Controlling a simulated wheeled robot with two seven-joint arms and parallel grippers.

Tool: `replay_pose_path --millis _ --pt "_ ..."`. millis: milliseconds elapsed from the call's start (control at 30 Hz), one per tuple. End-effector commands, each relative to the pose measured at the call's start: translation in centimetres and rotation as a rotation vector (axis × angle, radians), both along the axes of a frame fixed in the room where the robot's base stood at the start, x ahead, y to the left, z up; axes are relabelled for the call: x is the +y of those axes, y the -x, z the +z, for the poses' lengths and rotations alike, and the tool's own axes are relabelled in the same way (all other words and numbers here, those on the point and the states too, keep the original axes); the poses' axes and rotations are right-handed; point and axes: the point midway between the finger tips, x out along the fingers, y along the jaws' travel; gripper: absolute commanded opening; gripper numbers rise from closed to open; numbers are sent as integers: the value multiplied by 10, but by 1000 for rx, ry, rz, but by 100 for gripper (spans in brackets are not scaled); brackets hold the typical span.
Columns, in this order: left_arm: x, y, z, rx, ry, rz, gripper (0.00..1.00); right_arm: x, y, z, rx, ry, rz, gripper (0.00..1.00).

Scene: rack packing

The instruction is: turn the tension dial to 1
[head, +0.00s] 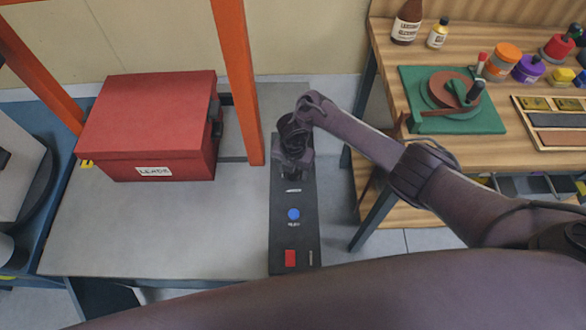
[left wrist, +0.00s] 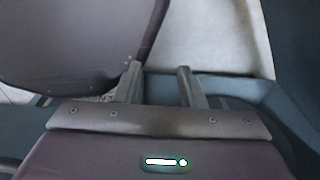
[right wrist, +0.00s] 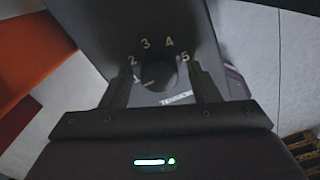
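The dark tension dial (right wrist: 160,72) shows in the right wrist view, with numbers 1 to 5 around it and a TENSION label partly visible below. A pale mark on the dial's lower left points towards the 1. My right gripper (right wrist: 162,82) is open, its fingers apart on either side of the dial, with visible gaps; contact is unclear. In the head view my right gripper (head: 290,166) is over the far end of the black control panel (head: 283,240) and hides the dial. My left gripper (left wrist: 159,82) is open and empty in the left wrist view.
The panel has a blue button (head: 293,214) and a red switch (head: 290,258). An orange post (head: 239,85) and a red box (head: 150,130) stand left of my right gripper. A wooden bench (head: 455,152) with jars stands to the right. The grey tabletop's front is clear.

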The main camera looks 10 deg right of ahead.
Motion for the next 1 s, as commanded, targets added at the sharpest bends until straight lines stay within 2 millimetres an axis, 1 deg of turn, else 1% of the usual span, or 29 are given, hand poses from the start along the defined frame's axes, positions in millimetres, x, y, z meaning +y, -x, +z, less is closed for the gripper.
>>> replay_pose_path --millis 267,367,467,600,733,833,1000 --pt "0 0 0 0 0 0 36 1 0 0 0 -1 -1 59" --pt "0 0 2 0 0 -1 36 1 -1 6 -2 -3 -1 59" --pt "0 0 5 0 0 -1 36 1 -1 20 -3 -3 0 59" --pt "0 0 9 0 0 -1 36 0 -1 45 -3 -1 0 59" --pt "0 0 11 0 0 -1 36 1 -1 64 -2 -2 0 59" --pt "0 0 12 0 0 -1 36 0 -1 74 -1 -2 0 59" --pt "0 0 12 0 0 -1 36 0 0 78 0 0 -1 59"
